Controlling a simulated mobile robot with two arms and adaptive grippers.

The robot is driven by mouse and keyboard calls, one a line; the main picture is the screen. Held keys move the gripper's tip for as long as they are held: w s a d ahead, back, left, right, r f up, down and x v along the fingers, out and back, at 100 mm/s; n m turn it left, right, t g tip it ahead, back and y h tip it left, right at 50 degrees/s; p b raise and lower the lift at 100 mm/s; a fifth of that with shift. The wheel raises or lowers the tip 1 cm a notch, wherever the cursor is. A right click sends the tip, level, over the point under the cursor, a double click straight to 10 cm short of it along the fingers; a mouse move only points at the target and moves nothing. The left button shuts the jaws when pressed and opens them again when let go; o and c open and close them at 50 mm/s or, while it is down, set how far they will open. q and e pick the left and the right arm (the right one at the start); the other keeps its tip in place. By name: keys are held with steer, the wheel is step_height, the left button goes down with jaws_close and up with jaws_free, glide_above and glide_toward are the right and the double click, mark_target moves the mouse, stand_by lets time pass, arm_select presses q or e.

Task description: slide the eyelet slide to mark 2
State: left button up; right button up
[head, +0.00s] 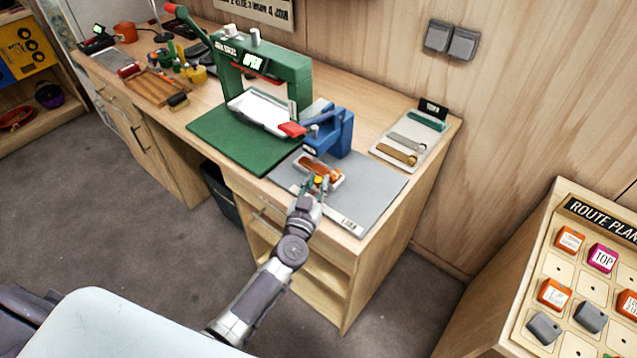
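A blue press (330,132) with a red-tipped lever stands on a grey mat (378,185) at the near right part of the workbench. In front of it lies a small pale tray-like piece (338,182) with an orange-brown strip (312,165) on it; this looks like the eyelet slide. My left gripper (321,184) is at the near end of this piece, over or against it. Its fingers are small and partly hidden, so I cannot tell whether they grip anything. I cannot make out the numbered marks. My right gripper is not in view.
A tall green press (290,70) with a lit "OPEN" display stands behind on a green mat (225,135). A white label strip (345,222) lies near the bench's front edge. A tray of samples (425,142) is at the right. The grey mat's right side is clear.

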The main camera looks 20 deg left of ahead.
arm_select(q)
steer(key=shift+o, duration=1.2)
steer(key=s, duration=1.2)
steer(key=shift+d, duration=0.25)
